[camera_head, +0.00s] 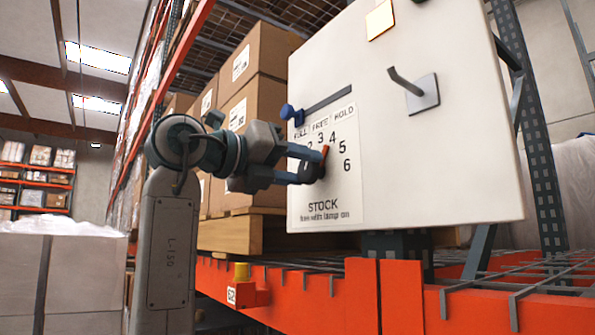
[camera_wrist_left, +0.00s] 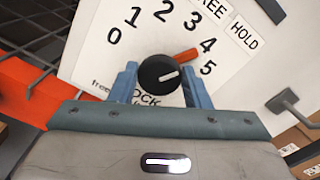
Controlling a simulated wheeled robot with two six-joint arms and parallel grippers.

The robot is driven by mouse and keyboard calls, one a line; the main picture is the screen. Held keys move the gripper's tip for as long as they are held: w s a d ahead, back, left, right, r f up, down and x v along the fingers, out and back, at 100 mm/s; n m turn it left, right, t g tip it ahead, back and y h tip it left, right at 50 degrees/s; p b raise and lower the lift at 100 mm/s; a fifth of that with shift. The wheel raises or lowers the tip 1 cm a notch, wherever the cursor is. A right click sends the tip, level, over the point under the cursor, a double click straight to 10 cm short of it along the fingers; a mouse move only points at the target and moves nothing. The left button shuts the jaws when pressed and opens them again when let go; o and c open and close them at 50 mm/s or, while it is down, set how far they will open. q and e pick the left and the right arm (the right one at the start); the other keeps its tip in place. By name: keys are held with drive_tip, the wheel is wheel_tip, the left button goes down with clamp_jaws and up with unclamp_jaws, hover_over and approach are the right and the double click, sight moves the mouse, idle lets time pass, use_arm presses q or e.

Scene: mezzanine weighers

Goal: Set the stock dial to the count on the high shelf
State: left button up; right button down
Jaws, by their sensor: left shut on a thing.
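Printed numbers (camera_wrist_left: 165,14) arc around the knob. My left gripper (camera_head: 310,167) is shut on the knob, with one blue finger on each side in the left wrist view (camera_wrist_left: 160,85). My right gripper is out of view. I cannot identify the high shelf's count.
A blue slider knob (camera_head: 291,113) sits at the left end of a slot above FULL, FREE and HOLD labels. A grey lever (camera_head: 405,82) sticks out at the upper right. Cardboard boxes (camera_head: 262,55) stand behind the panel. An orange rack beam (camera_head: 320,295) runs below.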

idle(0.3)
use_arm(q)
drive_tip(key=o, duration=1)
drive_tip(key=shift+c, duration=0.2)
drive_tip(key=shift+s+a+f+b, duration=0.1)
drive_tip(key=shift+s+a+b, duration=0.15)
drive_tip(key=shift+a+b, duration=0.2)
drive_tip(key=b+v, duration=0.3)
drive_tip(key=v, duration=0.7)
drive_tip(key=shift+b, duration=0.4)
